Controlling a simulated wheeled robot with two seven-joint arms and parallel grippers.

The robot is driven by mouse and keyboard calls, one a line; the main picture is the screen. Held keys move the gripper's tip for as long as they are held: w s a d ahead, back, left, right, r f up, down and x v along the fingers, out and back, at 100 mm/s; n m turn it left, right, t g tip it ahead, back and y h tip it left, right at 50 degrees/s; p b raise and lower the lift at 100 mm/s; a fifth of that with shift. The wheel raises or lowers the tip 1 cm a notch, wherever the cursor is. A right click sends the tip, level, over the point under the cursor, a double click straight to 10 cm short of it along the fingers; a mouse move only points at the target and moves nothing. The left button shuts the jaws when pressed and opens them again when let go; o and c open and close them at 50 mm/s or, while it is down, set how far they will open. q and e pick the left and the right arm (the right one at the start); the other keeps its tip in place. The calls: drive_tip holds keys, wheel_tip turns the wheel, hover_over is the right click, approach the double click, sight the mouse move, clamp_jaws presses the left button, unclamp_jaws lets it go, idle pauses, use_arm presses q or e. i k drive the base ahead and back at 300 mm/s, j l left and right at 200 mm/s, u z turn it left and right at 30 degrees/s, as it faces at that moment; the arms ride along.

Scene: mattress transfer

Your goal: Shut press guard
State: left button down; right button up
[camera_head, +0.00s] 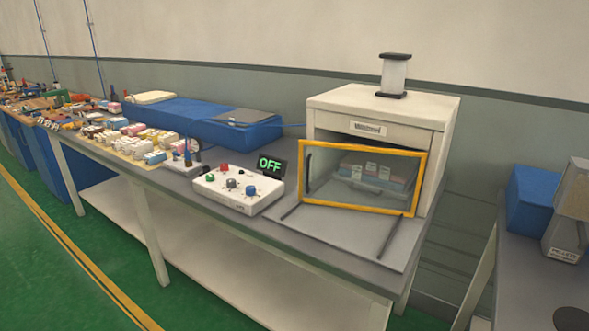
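The press (378,107) is a pale box-shaped cabinet at the right end of the long bench. Its guard (362,206) is a clear panel in a yellow frame, standing upright across the cabinet's front opening. A dark upright handle (308,173) shows at the panel's left side. I cannot tell whether a gap remains between the guard and the cabinet. Through the panel I see a tray with several coloured packets (372,172). A grey plate (345,238) with dark rails lies in front of the guard. Neither of my grippers is in view.
Several small blocks (130,135) and a blue case (200,120) lie farther left. Another table (530,290) stands at right, across a gap.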

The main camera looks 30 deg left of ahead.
sight(425, 156)
drive_tip(key=i+j, duration=0.2)
drive_tip(key=i, duration=0.2)
drive_tip(key=i+j+u, duration=0.15)
drive_tip(key=i, duration=0.25)
